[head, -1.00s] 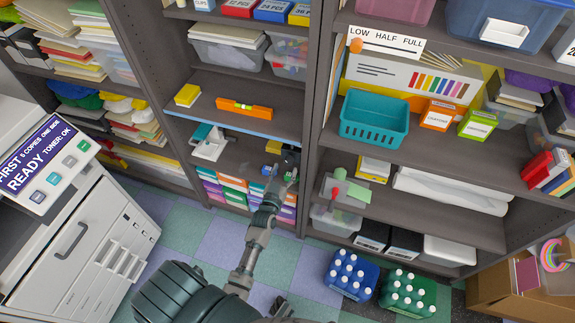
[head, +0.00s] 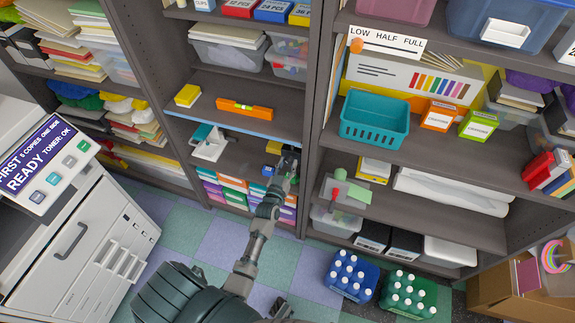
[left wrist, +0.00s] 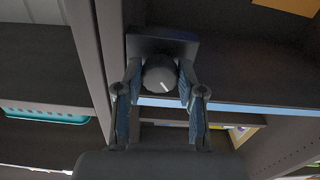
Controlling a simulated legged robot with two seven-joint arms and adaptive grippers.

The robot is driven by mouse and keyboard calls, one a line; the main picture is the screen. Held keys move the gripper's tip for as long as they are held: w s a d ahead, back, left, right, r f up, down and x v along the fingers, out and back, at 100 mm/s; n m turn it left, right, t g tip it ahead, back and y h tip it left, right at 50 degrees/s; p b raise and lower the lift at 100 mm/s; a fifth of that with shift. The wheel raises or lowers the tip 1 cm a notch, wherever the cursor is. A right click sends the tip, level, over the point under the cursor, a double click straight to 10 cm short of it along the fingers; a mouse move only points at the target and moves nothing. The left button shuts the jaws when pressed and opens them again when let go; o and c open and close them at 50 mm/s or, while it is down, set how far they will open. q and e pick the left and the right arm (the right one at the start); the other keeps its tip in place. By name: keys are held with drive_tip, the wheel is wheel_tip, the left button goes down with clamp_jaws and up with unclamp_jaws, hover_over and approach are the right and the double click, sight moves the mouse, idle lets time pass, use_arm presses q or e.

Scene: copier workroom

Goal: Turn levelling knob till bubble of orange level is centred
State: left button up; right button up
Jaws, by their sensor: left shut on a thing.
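The orange level (head: 245,108) lies on the middle shelf board, with a pale vial at its middle. Its bubble is too small to make out. My left gripper (head: 287,163) is at the right end of the blue-edged shelf, just below it. In the left wrist view, the round black levelling knob (left wrist: 159,75) sits on a dark block, its white mark pointing down and to the right. My left gripper (left wrist: 160,88) is shut on the knob, one finger on each side. My right gripper is not in view.
A white stapler-like thing (head: 208,146) stands on the shelf below. A dark upright (head: 314,120) is close right of my gripper, with a teal basket (head: 374,120) beyond it.

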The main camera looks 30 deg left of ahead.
use_arm(q)
drive_tip(key=n+p, duration=0.1)
drive_tip(key=n, duration=0.2)
drive_tip(key=shift+r+p, duration=0.1)
drive_tip(key=shift+p, duration=0.2)
drive_tip(key=shift+n, duration=0.6)
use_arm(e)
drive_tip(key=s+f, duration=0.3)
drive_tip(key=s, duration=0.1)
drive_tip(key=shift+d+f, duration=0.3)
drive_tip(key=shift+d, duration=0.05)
use_arm(q)
drive_tip(key=o, duration=1.1)
drive_tip(key=shift+o, duration=0.2)
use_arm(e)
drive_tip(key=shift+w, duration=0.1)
use_arm(q)
drive_tip(key=v, duration=1.2)
